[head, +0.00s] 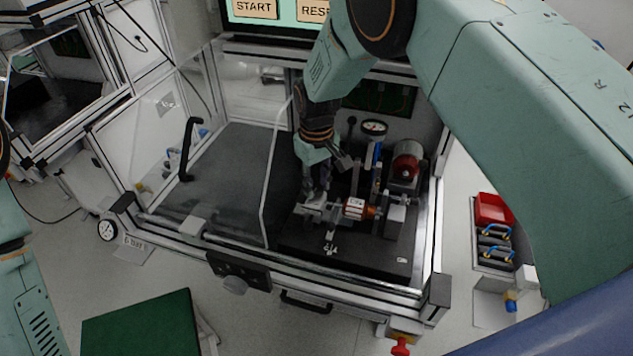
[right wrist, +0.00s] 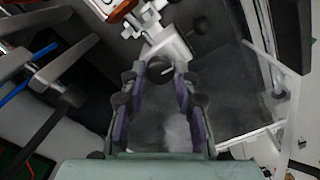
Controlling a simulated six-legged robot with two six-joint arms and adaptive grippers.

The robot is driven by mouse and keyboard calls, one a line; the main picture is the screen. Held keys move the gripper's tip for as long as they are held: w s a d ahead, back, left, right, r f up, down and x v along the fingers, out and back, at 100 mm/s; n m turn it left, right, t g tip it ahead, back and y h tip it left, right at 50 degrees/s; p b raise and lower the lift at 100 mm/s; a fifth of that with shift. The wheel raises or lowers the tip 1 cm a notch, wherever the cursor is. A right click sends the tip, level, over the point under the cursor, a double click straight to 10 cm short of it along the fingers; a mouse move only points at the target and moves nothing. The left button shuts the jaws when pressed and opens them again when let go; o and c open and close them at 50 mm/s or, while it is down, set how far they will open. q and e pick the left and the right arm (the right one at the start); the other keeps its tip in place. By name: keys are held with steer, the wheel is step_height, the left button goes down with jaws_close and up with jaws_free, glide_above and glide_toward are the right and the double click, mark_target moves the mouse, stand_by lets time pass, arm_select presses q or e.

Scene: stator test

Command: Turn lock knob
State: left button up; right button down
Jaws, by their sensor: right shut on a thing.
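My right gripper (head: 322,180) reaches down into the test enclosure, over the left end of the fixture (head: 318,209). In the right wrist view its fingers (right wrist: 161,76) are on either side of a dark round knob (right wrist: 162,70) with a light mark, and are shut on it. The knob sits at the end of a light grey metal bracket (right wrist: 168,43). In the head view the gripper hides the knob. An orange and white part (head: 355,208) sits in the fixture to the right of the gripper. My left gripper is out of view; only parts of the left arm show.
A clear panel (head: 276,180) stands left of the fixture. A gauge (head: 374,127) and a red round part (head: 405,168) stand behind it. The enclosure's front rail (head: 330,268) runs before it. A screen (head: 275,12) with START is at the back. The enclosure's left floor (head: 230,170) is clear.

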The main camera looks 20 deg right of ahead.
mark_target(317, 187)
steer(key=m, duration=0.4)
steer(key=shift+w+r, duration=0.1)
steer(key=shift+d+m, duration=0.1)
steer(key=shift+m, duration=1.6)
steer(key=shift+w+r, duration=0.1)
steer(key=c, duration=1.4)
jaws_free()
steer(key=o, duration=0.4)
step_height(317, 187, up, 12)
steer(key=shift+s+f, duration=0.2)
